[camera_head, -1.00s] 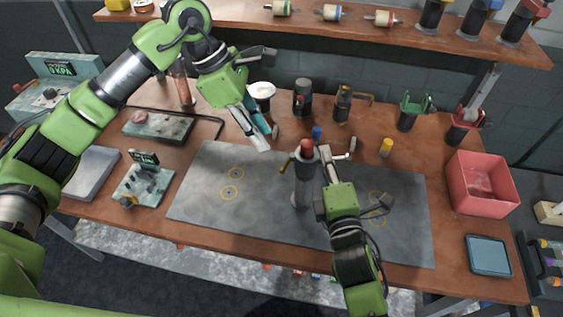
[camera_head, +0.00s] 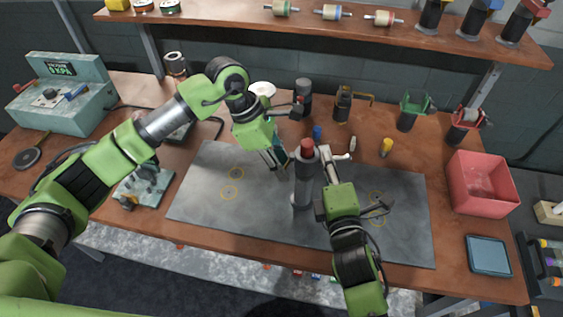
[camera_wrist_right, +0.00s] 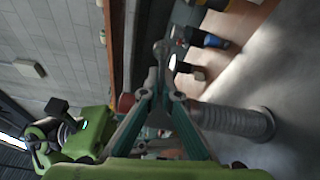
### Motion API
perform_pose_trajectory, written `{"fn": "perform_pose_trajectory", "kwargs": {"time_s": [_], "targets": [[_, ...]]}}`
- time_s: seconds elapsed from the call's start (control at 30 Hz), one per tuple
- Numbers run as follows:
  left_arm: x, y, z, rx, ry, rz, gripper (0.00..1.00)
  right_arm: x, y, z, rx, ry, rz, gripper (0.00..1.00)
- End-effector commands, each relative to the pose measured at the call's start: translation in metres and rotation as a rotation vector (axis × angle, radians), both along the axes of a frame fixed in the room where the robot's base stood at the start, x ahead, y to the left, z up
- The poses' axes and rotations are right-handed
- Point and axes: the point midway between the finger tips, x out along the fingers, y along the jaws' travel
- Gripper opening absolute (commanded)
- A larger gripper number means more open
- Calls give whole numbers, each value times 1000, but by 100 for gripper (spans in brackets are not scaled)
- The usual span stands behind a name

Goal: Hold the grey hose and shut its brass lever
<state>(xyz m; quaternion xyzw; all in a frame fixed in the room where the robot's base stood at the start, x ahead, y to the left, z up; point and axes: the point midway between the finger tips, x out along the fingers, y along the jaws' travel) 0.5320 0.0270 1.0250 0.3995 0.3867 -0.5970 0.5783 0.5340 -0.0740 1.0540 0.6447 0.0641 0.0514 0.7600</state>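The grey hose (camera_head: 302,187) stands upright on the dark mat (camera_head: 232,212), with a red top (camera_head: 307,150). In the right wrist view the grey hose (camera_wrist_right: 238,121) lies sideways beside my right gripper's fingers. The brass lever is not clear; my left gripper is close to the place where a brown knob showed on the hose's left side. My left gripper (camera_head: 276,156) points down just left of the hose; its finger gap is too small to judge. My right gripper (camera_head: 331,160) is at the hose's right side. In the right wrist view its fingers (camera_wrist_right: 161,92) converge; their grasp is unclear.
A pink bin (camera_head: 482,184) and a blue tray (camera_head: 488,256) are at the right. Several fittings stand behind the mat, including a green-topped holder (camera_head: 410,112) and a yellow piece (camera_head: 386,147). A green device (camera_head: 62,95) is at the left. The left of the mat is clear.

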Motion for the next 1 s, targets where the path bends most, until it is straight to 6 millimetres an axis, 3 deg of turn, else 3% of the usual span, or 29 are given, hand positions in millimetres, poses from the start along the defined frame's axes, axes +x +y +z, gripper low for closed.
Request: {"fn": "perform_pose_trajectory", "kwargs": {"time_s": [0.23, 0.33, 1.0], "targets": [[0, 0, 0, 0, 0, 0, 24, 0, 0, -2, -1, 4, -1, 0], [0, 0, 0, 0, 0, 0, 0, 0, 0, -2, -1, 4, -1, 0], [0, -4, -2, -116, 3, 0, 0, 0, 0, -2, -1, 4, -1, 0]]}}
